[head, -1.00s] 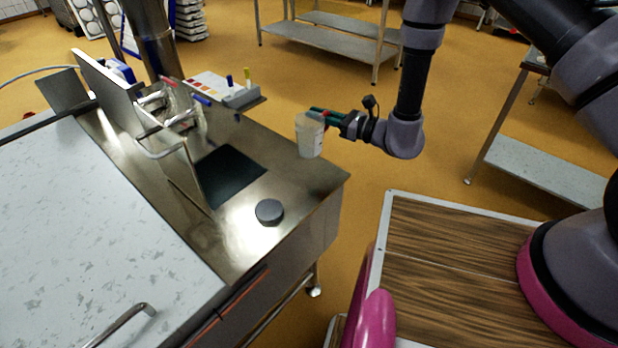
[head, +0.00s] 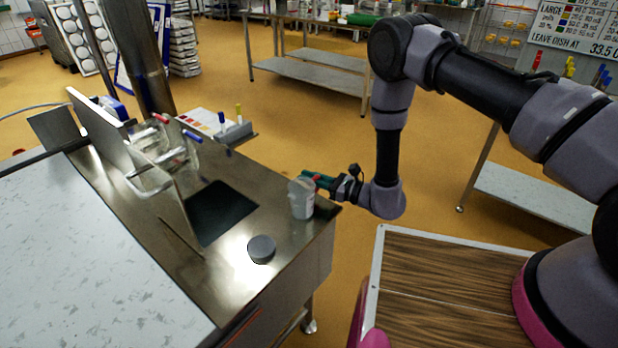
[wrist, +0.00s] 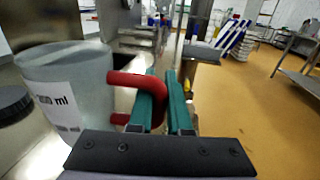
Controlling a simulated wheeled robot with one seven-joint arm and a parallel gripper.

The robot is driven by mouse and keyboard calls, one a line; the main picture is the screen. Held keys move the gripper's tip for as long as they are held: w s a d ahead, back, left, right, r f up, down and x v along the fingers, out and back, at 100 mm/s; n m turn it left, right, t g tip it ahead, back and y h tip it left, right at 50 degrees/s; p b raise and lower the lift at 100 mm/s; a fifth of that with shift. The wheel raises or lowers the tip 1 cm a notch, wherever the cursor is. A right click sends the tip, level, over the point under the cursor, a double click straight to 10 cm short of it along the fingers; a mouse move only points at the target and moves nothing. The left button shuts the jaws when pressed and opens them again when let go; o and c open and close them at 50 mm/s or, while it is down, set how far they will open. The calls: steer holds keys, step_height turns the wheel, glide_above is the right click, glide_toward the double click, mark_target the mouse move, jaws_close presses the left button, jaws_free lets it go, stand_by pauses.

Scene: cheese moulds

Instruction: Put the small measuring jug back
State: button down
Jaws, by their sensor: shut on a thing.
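The small measuring jug (head: 301,200) is a translucent, whitish cup with a white label and a red handle. It is upright over the right end of the steel worktop (head: 290,232); I cannot tell whether its base touches the metal. My gripper (head: 318,179) comes from the right with its green fingers shut on the handle. In the wrist view the jug (wrist: 62,85) fills the left side, its label reading "ml". The red handle (wrist: 138,80) passes between the green fingers (wrist: 167,105).
A dark mat (head: 220,212) lies left of the jug, and a grey round disc (head: 262,248) lies in front of it. Clear jugs with red and blue handles (head: 178,155) stand further back, near a colour-chart tray holding pens (head: 215,125). Bare steel surrounds the jug.

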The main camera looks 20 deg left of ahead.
steer(key=shift+f, duration=0.15)
steer(key=c, duration=0.9)
jaws_free()
steer(key=shift+o, duration=0.2)
steer(key=shift+s, duration=0.1)
steer(key=s+d, duration=0.2)
steer(key=d, duration=0.8)
steer(key=shift+d, duration=0.25)
